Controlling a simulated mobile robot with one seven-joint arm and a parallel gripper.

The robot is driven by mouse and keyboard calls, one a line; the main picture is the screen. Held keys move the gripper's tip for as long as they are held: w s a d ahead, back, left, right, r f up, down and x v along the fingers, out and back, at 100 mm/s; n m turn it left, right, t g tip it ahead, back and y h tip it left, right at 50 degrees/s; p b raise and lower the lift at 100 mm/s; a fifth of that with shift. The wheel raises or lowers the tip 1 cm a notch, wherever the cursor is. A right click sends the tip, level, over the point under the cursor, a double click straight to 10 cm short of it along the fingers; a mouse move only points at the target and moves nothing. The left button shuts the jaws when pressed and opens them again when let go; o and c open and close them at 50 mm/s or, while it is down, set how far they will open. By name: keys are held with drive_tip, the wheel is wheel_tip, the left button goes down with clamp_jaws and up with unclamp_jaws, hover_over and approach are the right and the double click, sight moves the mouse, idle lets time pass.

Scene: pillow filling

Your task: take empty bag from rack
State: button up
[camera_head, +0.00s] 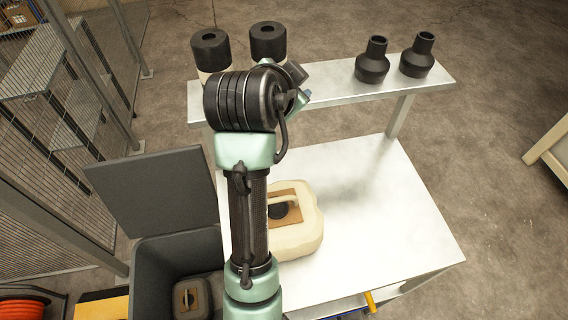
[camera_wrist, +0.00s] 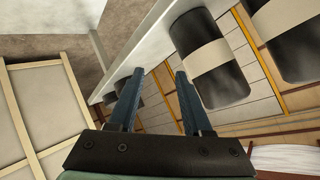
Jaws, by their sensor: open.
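My gripper (camera_wrist: 158,73) is open in the wrist view, with its two blue fingers apart and nothing between them. I cannot make out a rack of empty bags in either view.
The white table (camera_head: 395,215) is clear to the right of the bag. Its raised shelf (camera_head: 335,92) holds two black-and-white cylinders (camera_head: 268,41) and two black nozzle-like pieces (camera_head: 417,56). The bin lid (camera_head: 150,190) stands open. A mesh fence (camera_head: 55,120) borders the left.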

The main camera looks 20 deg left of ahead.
drive_tip(key=s+a+f+m+g+h+p, duration=0.2)
drive_tip(key=s+f+g+p, duration=0.2)
drive_tip(key=s, duration=0.3)
drive_tip(key=s+a+f+m+g+h+p, duration=0.25)
drive_tip(key=s+f+g+p, duration=0.2)
drive_tip(key=s, duration=0.25)
drive_tip(key=shift+m, duration=0.25)
drive_tip(key=b+x, duration=0.4)
drive_tip(key=x, duration=0.1)
drive_tip(key=d+b+x, duration=0.1)
drive_tip(key=b+x, duration=0.1)
drive_tip(key=x, duration=0.1)
drive_tip(key=shift+s+r+b, duration=0.1)
drive_tip(key=shift+r+b, duration=0.05)
drive_tip(key=shift+b, duration=0.25)
drive_tip(key=shift+d+f+p, duration=0.3)
drive_tip(key=shift+f+p, duration=0.15)
drive_tip(key=shift+p, duration=0.05)
drive_tip(key=shift+g, duration=0.25)
drive_tip(key=shift+p+x, duration=0.9)
drive_tip(key=shift+x, duration=1.4)
drive_tip(key=shift+a, duration=0.1)
clamp_jaws()
